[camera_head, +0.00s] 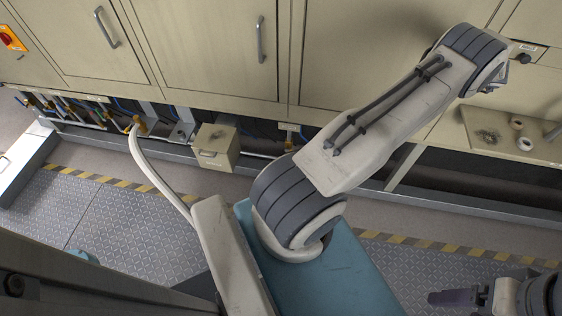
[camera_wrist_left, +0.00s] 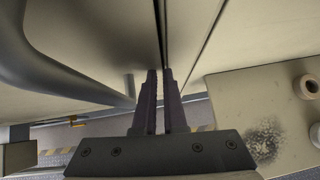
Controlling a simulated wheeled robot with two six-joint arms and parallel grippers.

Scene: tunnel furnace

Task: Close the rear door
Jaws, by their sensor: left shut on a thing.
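Cream cabinet doors with grey handles (camera_head: 262,40) line the top of the head view. I cannot tell which is the rear door. My left arm reaches up and right across the cabinet, and its gripper is hidden behind the wrist there. In the left wrist view my left gripper (camera_wrist_left: 160,100) has its dark fingers close together at the edge of a cream door panel (camera_wrist_left: 110,40). The fingers look shut on that edge, but the grip itself is hard to see. My right gripper (camera_head: 455,298) is low at the right of the head view, away from the doors; its opening is unclear.
A cream shelf (camera_head: 480,148) with a dark smudge and white rings is at the right; it also shows in the left wrist view (camera_wrist_left: 225,95). A small cream box (camera_head: 214,155) and pipes run below the doors. Metal floor (camera_head: 130,232) with yellow-black edging lies in front.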

